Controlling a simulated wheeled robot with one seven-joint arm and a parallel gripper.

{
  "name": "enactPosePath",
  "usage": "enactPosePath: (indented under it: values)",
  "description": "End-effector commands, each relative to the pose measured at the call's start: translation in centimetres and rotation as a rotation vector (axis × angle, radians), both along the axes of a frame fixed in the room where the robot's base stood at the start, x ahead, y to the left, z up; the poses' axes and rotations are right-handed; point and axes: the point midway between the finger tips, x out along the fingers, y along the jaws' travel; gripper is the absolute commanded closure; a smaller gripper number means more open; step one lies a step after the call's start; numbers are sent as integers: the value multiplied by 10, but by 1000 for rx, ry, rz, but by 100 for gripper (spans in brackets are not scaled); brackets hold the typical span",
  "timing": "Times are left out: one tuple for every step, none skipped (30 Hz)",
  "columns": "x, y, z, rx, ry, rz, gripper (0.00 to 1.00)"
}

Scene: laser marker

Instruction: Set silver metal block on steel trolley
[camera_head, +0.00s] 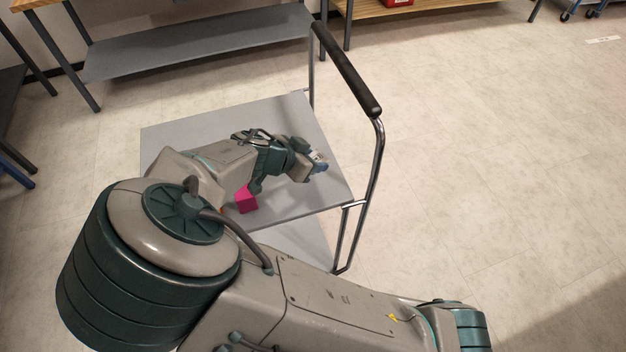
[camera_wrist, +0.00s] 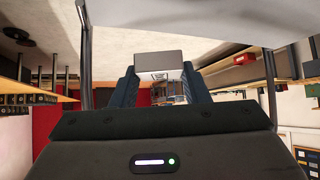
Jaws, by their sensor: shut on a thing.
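The silver metal block (camera_wrist: 158,65) shows in the wrist view as a pale grey rectangle between the two fingers of my gripper (camera_wrist: 158,82), which is shut on it. In the head view my gripper (camera_head: 318,163) is over the right part of the steel trolley's (camera_head: 290,112) grey top, near the handle end. The block is small and mostly hidden there. I cannot tell whether it touches the trolley top.
A magenta block (camera_head: 246,202) sits on the trolley's near side, partly hidden by my arm. The trolley's black handle (camera_head: 345,70) rises on chrome posts at the right. The top's far part is clear. A workbench with a grey shelf (camera_head: 200,42) stands behind.

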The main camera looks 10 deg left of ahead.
Motion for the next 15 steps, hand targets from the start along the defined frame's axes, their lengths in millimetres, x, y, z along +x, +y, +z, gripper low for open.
enactPosePath:
  values:
    - [0, -1, -8, -7, 0, 0, 83]
    - [0, 0, -13, -5, 0, 0, 83]
    - [0, -1, -20, -6, 0, -1, 83]
    - [0, -1, -24, -4, 0, -1, 83]
    - [0, 0, -27, -3, 0, 1, 83]
    - [0, 0, -31, -3, 0, 1, 83]
    - [0, 0, -33, -2, -1, 1, 83]
    - [0, 1, -34, -1, 0, 1, 83]
    - [0, 0, -36, -1, 0, 1, 83]
    - [0, 0, -38, -2, 0, 0, 83]
    - [0, 0, -41, -2, 0, 0, 83]
    - [0, 0, -45, -3, 0, 0, 83]
    - [0, 0, -49, -4, 0, 1, 83]
    - [0, 0, -52, -4, 0, 1, 83]
    - [0, 0, -58, -5, 0, 1, 83]
